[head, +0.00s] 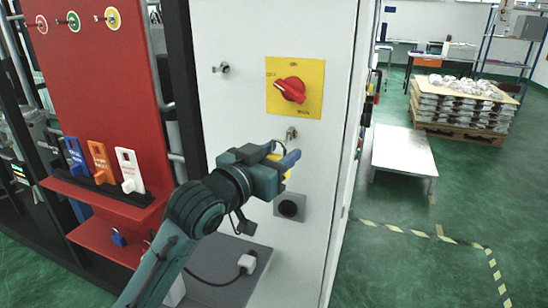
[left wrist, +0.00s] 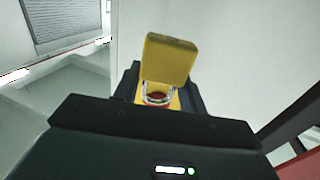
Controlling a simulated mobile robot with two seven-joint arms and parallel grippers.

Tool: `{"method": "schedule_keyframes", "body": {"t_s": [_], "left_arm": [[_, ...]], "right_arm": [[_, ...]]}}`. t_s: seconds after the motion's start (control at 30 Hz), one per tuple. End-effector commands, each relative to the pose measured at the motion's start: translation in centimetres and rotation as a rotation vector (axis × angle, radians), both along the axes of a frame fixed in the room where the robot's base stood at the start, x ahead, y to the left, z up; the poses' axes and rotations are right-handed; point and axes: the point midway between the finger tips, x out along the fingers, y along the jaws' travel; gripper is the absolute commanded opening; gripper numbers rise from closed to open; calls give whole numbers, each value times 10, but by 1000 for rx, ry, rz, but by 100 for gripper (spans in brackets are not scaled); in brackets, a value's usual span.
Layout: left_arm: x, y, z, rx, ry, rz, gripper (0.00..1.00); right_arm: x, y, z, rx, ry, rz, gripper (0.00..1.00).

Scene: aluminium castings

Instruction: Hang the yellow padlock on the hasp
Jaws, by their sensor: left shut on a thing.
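The yellow padlock (left wrist: 170,58) shows in the left wrist view between the fingers of my left gripper (left wrist: 157,90), with a silvery shackle loop below its block-shaped part. In the head view only a little yellow of the padlock (head: 288,175) shows around my left gripper (head: 283,161), which is shut on it. The hasp (head: 291,133) is a small metal fitting on the pale cabinet door, just above the gripper. The gripper hides most of the padlock, and I cannot tell whether its shackle touches the hasp. My right gripper is not in view.
A red rotary switch on a yellow plate (head: 310,102) sits above the hasp. A grey socket (head: 290,207) is below, and a plug (head: 247,262) lies on a grey ledge. A red board with tags (head: 102,160) stands left. A low platform (head: 402,152) stands right.

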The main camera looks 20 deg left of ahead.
Motion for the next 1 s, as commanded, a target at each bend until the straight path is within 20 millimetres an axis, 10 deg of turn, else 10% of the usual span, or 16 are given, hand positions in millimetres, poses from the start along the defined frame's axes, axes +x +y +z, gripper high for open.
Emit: {"method": "schedule_keyframes", "body": {"t_s": [1.0], "left_arm": [[47, -2, -12, 0, 0, 0, 16]], "right_arm": [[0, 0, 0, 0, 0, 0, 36]]}}
